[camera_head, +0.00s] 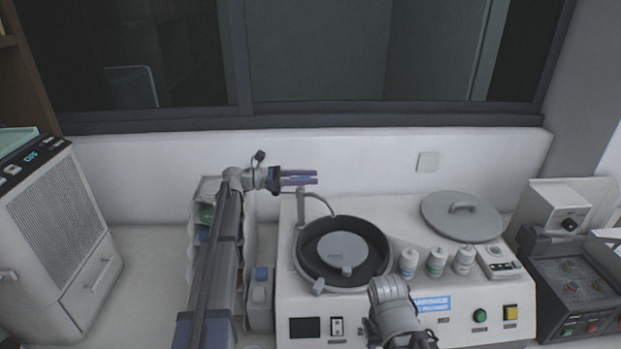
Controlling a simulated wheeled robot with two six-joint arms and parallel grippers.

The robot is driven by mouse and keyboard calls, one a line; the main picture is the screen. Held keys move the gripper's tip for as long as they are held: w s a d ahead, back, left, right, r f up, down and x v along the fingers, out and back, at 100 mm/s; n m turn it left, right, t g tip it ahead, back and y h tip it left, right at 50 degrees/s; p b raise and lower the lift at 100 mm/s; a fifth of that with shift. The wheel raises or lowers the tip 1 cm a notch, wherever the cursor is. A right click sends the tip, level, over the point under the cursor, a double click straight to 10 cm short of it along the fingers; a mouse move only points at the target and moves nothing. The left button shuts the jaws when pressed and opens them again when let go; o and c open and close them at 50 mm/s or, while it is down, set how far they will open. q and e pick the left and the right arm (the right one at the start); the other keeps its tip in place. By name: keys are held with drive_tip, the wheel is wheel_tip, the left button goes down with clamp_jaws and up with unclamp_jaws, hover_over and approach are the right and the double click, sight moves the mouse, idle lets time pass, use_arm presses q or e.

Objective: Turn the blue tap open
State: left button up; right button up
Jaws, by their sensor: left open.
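A thin curved pale spout (330,207) rises at the back left of the white press machine and arches beside the round dark bowl (310,262). I cannot make out a separate blue tap handle; the spot near the spout's top is partly covered by my gripper. My left gripper (308,177) points right, just above the spout's bend. Its two bluish fingers are slightly apart with nothing clearly between them. I cannot tell whether they touch the spout. A grey part of my right arm (390,294) shows at the bottom centre; its fingers do not show.
The white machine (390,326) holds several small white bottles (436,262), a grey round lid (461,214) and buttons. A white unit (62,240) stands left, another device (575,285) right. A wall and window close off the back.

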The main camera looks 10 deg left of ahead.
use_arm(q)
drive_tip(key=shift+w+d, duration=0.15)
drive_tip(key=shift+d, duration=0.3)
clamp_jaws()
idle(0.4)
